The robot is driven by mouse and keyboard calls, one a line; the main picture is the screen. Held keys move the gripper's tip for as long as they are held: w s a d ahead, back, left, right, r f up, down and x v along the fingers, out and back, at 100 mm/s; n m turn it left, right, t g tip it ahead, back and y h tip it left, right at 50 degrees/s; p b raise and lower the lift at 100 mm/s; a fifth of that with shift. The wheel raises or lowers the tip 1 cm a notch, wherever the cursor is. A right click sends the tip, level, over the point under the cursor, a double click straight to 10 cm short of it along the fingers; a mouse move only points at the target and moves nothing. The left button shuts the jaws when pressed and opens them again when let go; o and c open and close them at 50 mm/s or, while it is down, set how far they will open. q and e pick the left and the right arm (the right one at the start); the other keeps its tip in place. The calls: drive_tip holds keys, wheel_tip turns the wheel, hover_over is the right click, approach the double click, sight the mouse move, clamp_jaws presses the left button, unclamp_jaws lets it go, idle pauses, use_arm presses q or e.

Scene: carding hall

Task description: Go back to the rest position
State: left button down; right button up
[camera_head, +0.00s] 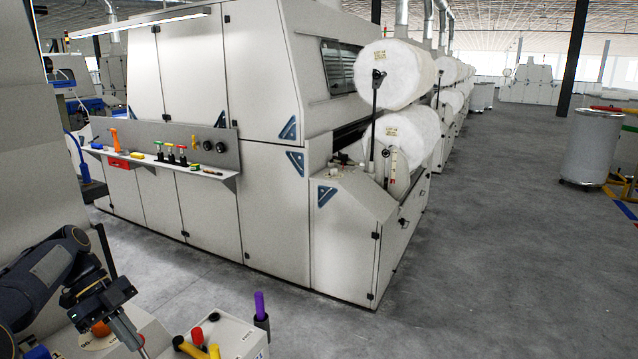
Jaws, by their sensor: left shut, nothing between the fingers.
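My left gripper (138,346) is at the lower left, at the end of my dark left arm. It points down towards the bottom edge of the view. Its fingers are shut with nothing between them. It is beside an orange round thing (101,328) on a light surface. My right gripper is not in view.
Close by at the bottom are yellow and red handles (197,336) and a purple-handled tool (259,304) in a dark holder. A large white carding machine (270,130) with a tool shelf (160,160) and white rolls (395,75) stands ahead.

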use_arm(q)
drive_tip(key=s+d+r+n+t+y, duration=0.3)
drive_tip(key=s+d+r+n, duration=0.2)
drive_tip(key=s+d+n, duration=0.4)
drive_tip(key=s+d+f+n+t, duration=0.4)
drive_tip(key=s+d+f+n, duration=0.3)
drive_tip(key=s+d+n, duration=0.3)
drive_tip(key=shift+s+d+f+n+t+y, duration=0.3)
drive_tip(key=shift+s+f+n+t, duration=0.1)
drive_tip(key=shift+s+n, duration=0.65)
